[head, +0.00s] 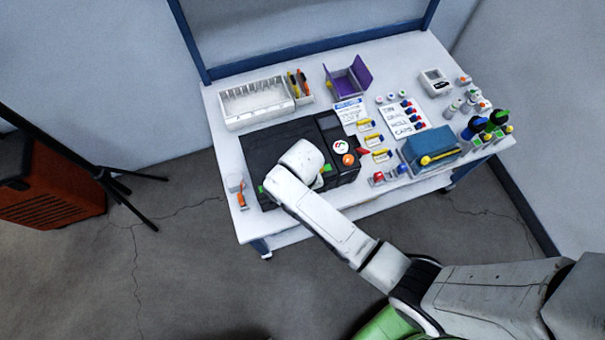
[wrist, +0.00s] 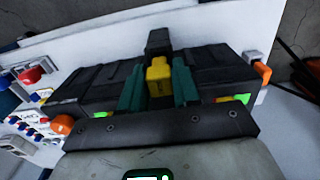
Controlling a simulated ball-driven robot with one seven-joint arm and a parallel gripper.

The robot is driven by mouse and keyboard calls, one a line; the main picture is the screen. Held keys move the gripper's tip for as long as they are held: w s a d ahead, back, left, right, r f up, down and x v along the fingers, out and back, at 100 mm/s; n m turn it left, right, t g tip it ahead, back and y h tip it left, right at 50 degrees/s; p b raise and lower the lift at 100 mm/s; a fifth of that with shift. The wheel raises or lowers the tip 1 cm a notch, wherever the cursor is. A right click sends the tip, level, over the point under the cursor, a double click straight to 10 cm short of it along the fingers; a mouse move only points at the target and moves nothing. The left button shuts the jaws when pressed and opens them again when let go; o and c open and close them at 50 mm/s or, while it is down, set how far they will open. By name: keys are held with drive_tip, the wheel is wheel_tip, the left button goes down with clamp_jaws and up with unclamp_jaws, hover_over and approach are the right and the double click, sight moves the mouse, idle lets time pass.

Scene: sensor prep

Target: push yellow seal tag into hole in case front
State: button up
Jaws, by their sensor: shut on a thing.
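In the wrist view my gripper (wrist: 159,70) has its two green fingers shut on the yellow seal tag (wrist: 159,84). The tag is a small yellow block, seen between the fingers against the black case (wrist: 215,75). I cannot tell whether it touches the case, and the hole in the case front does not show. In the head view the black case (head: 270,148) lies on the white table, and my white wrist covers its front part, hiding the fingers and the tag.
Right of the case stand a blue box (head: 430,148), several small yellow-ended parts and a printed card (head: 403,118). A white bin tray (head: 256,100) and a purple open box (head: 348,78) stand behind. An orange-handled tool (head: 241,201) lies at the left edge.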

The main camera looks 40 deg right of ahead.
drive_tip(key=shift+f, duration=1.1)
idle(3.2)
drive_tip(key=o, duration=1.3)
drive_tip(key=shift+p, duration=0.3)
drive_tip(key=shift+r, duration=0.1)
wheel_tip(320, 180, up, 5)
drive_tip(key=p, duration=0.5)
drive_tip(key=shift+r, duration=0.95)
